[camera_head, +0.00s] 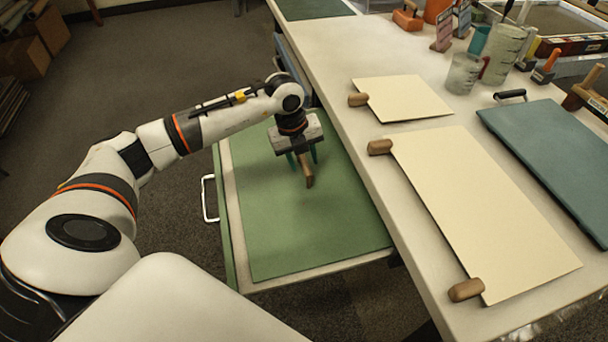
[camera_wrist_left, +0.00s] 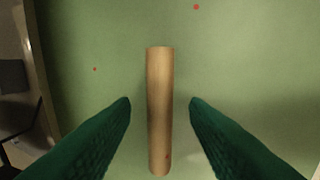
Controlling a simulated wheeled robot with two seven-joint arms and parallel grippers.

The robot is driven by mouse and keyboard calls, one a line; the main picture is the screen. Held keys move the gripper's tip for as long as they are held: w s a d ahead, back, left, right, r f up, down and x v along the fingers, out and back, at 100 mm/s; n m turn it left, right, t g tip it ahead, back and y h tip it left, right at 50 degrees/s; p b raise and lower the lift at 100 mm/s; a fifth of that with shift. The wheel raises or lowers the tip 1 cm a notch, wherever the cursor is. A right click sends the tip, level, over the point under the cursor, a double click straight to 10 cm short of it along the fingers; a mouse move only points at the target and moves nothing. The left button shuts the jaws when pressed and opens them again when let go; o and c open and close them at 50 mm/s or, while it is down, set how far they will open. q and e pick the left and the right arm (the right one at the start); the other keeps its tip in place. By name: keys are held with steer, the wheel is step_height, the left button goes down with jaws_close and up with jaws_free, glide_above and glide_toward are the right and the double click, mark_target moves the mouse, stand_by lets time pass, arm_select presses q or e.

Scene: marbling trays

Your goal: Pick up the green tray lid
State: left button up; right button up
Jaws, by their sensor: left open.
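The green tray lid (camera_head: 300,225) is a flat green panel lying in a pulled-out drawer to the left of the table. A wooden handle (camera_head: 309,180) stands on it. My left gripper (camera_head: 304,158) is over the lid, pointing down at this handle. In the left wrist view the handle (camera_wrist_left: 159,70) lies between my two dark green fingers (camera_wrist_left: 160,102), with a gap on each side. The gripper is open and holds nothing. Part of the lid is hidden under my gripper and arm. My right gripper is not in view.
The table (camera_head: 395,235) edge runs close to the right of the drawer. On it lie cream boards (camera_head: 480,215) with wooden grips, a blue-green panel (camera_head: 560,150) with a black handle, and cups (camera_head: 463,73). A white handle (camera_head: 209,199) sticks out at the drawer's left side (camera_head: 231,230).

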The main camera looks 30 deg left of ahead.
arm_select(q)
steer(key=f, duration=0.2)
steer(key=shift+w+d+f, duration=0.15)
steer(key=shift+w+f, duration=0.05)
steer(key=shift+f, duration=0.1)
jaws_close()
steer(key=shift+r, duration=0.25)
